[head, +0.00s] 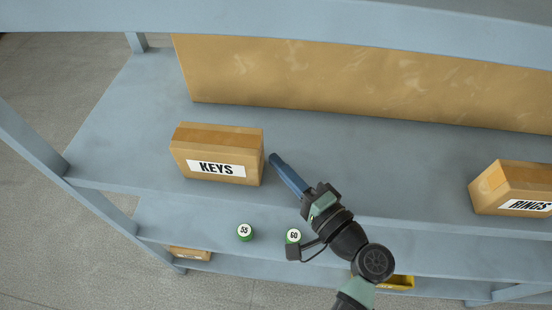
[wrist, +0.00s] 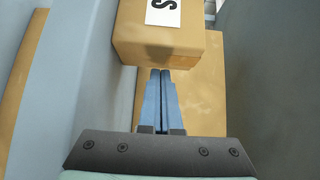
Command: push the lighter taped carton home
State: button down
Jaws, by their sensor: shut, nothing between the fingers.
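A tan carton labelled KEYS (head: 216,152) stands on the upper blue-grey shelf at its left part, near the front edge. A second tan carton labelled RINGS (head: 512,187) stands on the same shelf at the right, near the front edge. I cannot tell which is lighter. My gripper (head: 273,158) is shut and empty, its blue fingers beside the right side of the KEYS carton with a narrow gap in the head view. In the wrist view the shut fingertips (wrist: 160,72) point at the KEYS carton (wrist: 165,42); contact is unclear there.
A long tan panel (head: 350,85) stands along the back of the shelf (head: 350,160). Shelf between the two cartons is clear. A post (head: 35,145) stands left.

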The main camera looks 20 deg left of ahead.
jog(key=shift+s+a, duration=0.15)
jog(key=shift+a, duration=0.3)
jog(key=s+a, duration=0.2)
jog(key=a, duration=0.7)
jog(key=s+a, duration=0.3)
jog(key=a, duration=0.6)
jog(key=s+a+b, duration=0.1)
jog(key=s+a, duration=0.2)
jog(key=a, duration=0.6)
jog(key=shift+w+d, duration=0.2)
jog(key=shift+d, duration=0.1)
